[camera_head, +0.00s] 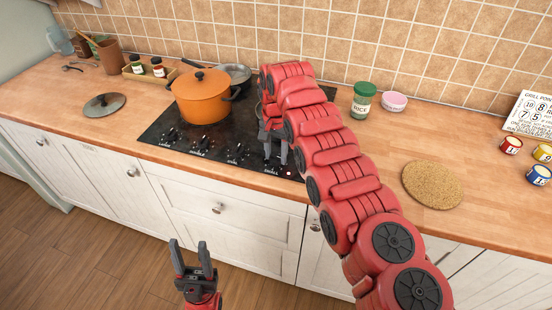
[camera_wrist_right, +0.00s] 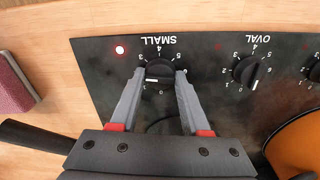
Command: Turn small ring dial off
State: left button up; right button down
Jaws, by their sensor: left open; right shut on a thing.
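The small ring dial (camera_wrist_right: 160,70) is a black knob under the label "SMALL" in the right wrist view. A white mark shows on its lower left side, near the 1. My right gripper (camera_wrist_right: 160,76) has its two fingers on either side of the knob and is shut on it. In the head view my right gripper (camera_head: 276,154) reaches down to the front right of the black cooktop (camera_head: 152,134), and the knob is hidden there. My left gripper (camera_head: 192,260) is open and empty, in front of the white drawers.
An orange pot (camera_head: 201,100) and a grey pan (camera_head: 236,72) stand on the cooktop. The oval dial (camera_wrist_right: 247,70) is right of the small one in the wrist view. A cork mat (camera_head: 432,184) and several small cans lie on the right of the counter.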

jog(key=n, duration=0.3)
jog(key=shift+n+b, duration=0.3)
jog(key=shift+b, duration=0.05)
jog(key=n, duration=1.5)
jog(key=shift+n+p, duration=0.3)
jog(key=shift+p, duration=0.1)
jog(key=shift+c, duration=1.9)
grip_release()
jog(key=shift+r, duration=0.1)
